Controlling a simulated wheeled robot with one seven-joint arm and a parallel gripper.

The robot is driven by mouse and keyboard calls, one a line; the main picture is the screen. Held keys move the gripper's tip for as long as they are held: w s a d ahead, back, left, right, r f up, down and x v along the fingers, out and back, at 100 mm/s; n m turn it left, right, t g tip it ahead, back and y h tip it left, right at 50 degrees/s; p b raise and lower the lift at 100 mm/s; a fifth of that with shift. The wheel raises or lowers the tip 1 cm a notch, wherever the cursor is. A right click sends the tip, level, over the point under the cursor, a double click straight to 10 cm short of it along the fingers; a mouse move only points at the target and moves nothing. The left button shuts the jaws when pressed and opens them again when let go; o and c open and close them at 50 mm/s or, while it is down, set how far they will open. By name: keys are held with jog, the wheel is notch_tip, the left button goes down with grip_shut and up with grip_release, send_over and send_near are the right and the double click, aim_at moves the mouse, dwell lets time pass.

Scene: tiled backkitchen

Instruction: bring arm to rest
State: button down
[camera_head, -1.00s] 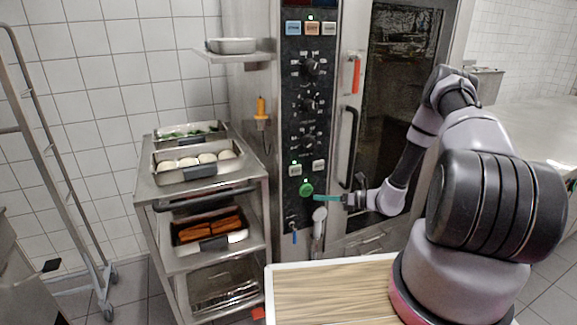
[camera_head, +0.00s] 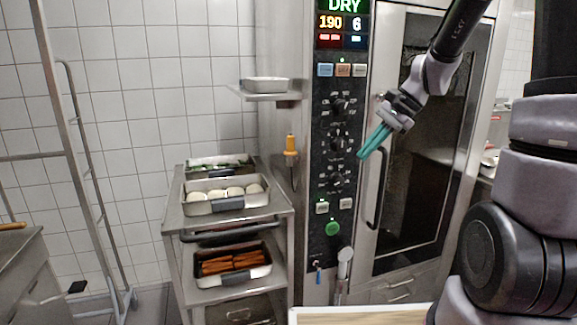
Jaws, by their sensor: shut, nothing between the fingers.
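My gripper (camera_head: 374,142) has teal fingers that are shut with nothing between them. It hangs in front of the oven, pointing down and to the left, between the dial panel and the glass door. No contact with the panel is visible. My arm reaches up and out of the top of the picture, then shows again at the right edge.
The oven control panel (camera_head: 322,115) has a lit display (camera_head: 342,22) reading DRY, 190 and 6. The oven door (camera_head: 430,150) looks shut, with a dark handle (camera_head: 378,190). A steel trolley (camera_head: 180,215) with food pans stands left. A rack frame (camera_head: 62,130) is farther left.

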jog(key=s+d+r+n+t+h, duration=0.2)
jog(key=s+r+n+t, duration=0.1)
jog(key=s+r, duration=0.3)
jog(key=s+d+r+n+t+h, duration=0.3)
jog(key=s+r+n, duration=0.1)
jog(key=s+r, duration=0.3)
jog(key=shift+s, duration=1.25)
